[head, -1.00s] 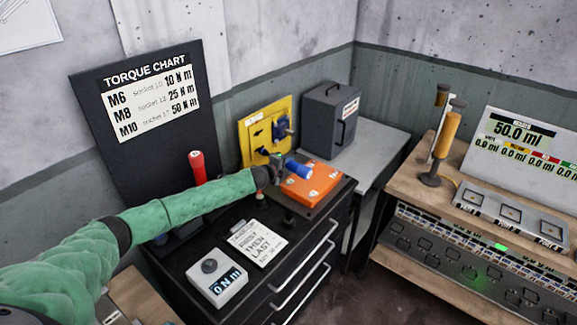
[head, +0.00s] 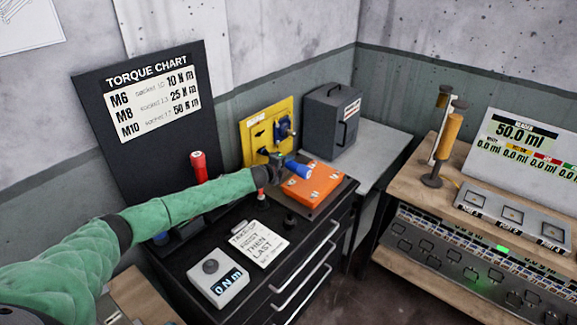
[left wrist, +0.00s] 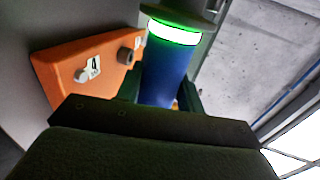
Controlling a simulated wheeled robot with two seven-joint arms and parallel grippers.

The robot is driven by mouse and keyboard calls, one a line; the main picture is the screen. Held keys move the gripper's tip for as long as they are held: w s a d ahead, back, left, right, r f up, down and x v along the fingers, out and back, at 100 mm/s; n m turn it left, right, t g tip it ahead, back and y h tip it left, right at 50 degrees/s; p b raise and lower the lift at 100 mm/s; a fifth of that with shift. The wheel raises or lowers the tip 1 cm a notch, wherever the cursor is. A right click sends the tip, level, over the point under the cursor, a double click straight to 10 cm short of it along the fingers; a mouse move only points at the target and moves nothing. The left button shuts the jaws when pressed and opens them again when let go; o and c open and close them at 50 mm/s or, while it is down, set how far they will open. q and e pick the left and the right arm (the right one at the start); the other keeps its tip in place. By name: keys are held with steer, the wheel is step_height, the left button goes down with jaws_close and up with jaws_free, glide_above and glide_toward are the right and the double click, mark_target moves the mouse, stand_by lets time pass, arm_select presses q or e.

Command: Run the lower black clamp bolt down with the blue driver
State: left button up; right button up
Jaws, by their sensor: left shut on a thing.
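The blue driver (head: 297,168) is held by my left gripper (head: 280,160) above the far left part of the orange block. In the left wrist view the blue driver (left wrist: 167,75) stands between the fingers, with a lit white-and-green ring at its upper end. The orange block (head: 316,188) sits on the black cabinet top. It also shows in the left wrist view (left wrist: 85,68), with a dark bolt head (left wrist: 126,56) beside the driver and a numbered label. I cannot tell whether the driver touches a bolt. The lower black clamp bolt cannot be made out for certain. My right gripper is not in view.
A yellow panel (head: 252,128) with a blue device stands behind the block, beside a dark grey box (head: 331,115). A red-handled tool (head: 198,165), a note card (head: 255,243) and a small readout box (head: 217,277) are on the cabinet near my arm.

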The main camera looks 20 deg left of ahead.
mark_target(292, 168)
arm_select(q)
steer(key=shift+w+a+r, duration=0.15)
steer(key=shift+w+a, duration=0.15)
steer(key=shift+a, duration=0.5)
stand_by(1.8)
steer(key=shift+d, duration=0.2)
steer(key=shift+s+d+p, duration=0.15)
steer(key=shift+s+d, duration=0.15)
steer(key=shift+d, duration=0.45)
steer(key=shift+s+d+p, duration=0.1)
steer(key=shift+s+d, duration=0.15)
steer(key=shift+d, duration=0.55)
steer(key=shift+s+d+p, duration=0.15)
steer(key=shift+s+d, duration=0.15)
steer(key=shift+d, duration=0.45)
